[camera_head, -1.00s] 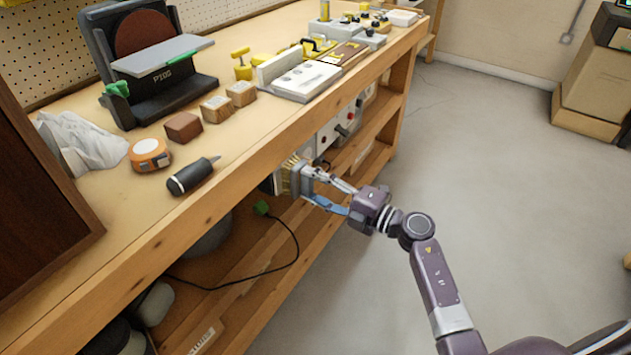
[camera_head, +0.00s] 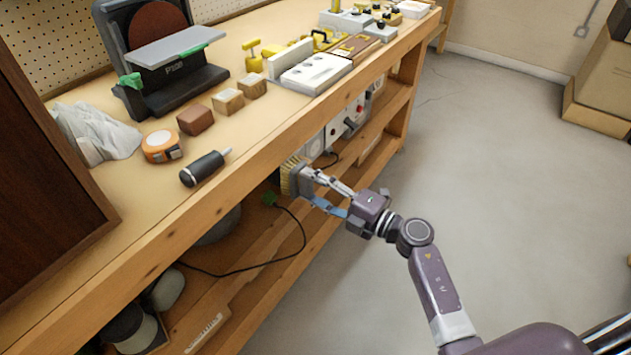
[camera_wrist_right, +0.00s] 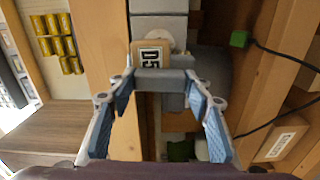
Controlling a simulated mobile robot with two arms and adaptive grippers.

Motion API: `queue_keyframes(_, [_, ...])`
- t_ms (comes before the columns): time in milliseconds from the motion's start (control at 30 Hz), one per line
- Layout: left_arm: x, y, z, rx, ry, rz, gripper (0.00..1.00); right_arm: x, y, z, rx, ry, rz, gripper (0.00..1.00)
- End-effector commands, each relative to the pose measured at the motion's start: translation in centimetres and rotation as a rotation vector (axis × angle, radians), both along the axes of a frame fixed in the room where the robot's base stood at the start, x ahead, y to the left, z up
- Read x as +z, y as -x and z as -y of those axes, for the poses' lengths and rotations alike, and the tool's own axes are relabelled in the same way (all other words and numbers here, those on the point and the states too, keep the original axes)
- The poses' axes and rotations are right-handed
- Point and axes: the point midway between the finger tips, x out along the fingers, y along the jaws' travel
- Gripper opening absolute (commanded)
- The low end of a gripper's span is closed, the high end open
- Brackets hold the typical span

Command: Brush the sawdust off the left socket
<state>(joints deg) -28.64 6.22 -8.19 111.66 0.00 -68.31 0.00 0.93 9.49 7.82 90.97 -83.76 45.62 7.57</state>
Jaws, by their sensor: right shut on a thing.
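My right gripper (camera_head: 322,190) is shut on a brush with a grey back and pale yellow bristles (camera_head: 290,178). The brush is at the front of the bench, below the top's edge, with bristles turned toward the panel. In the right wrist view the gripper (camera_wrist_right: 162,92) has its blue pads either side of the brush's grey body (camera_wrist_right: 165,80). The light panel (camera_head: 314,146) with sockets runs under the bench top; its left end is hidden behind the brush. I cannot tell whether bristles touch the left socket, and no sawdust can be made out. My left gripper is not in view.
A green plug (camera_head: 269,198) with a black cable hangs left of the brush. A lower shelf (camera_head: 262,285) runs below.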

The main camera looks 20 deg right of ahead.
Motion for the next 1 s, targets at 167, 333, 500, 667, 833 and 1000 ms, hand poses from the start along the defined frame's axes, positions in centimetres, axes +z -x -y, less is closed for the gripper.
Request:
queue_keyframes(167, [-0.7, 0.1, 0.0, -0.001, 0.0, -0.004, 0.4, 0.3, 0.2, -0.5, 0.005, -0.002, 0.004, 0.15])
queue_keyframes(333, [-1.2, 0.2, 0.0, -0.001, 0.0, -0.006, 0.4, 0.3, 0.3, -0.5, 0.004, -0.001, 0.003, 0.15])
queue_keyframes(500, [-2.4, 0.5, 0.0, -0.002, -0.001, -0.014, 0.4, 0.4, 0.4, -0.3, 0.003, -0.002, 0.002, 0.15])
queue_keyframes(667, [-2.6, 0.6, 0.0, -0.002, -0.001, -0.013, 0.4, 0.3, 0.1, 0.1, 0.001, 0.0, 0.003, 0.15])
queue_keyframes(833, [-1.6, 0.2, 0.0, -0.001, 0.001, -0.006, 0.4, 0.2, -0.9, 1.2, 0.0, 0.002, 0.003, 0.15])
queue_keyframes(1000, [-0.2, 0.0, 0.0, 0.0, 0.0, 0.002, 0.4, 0.2, -1.8, 2.3, 0.0, 0.001, 0.002, 0.15])
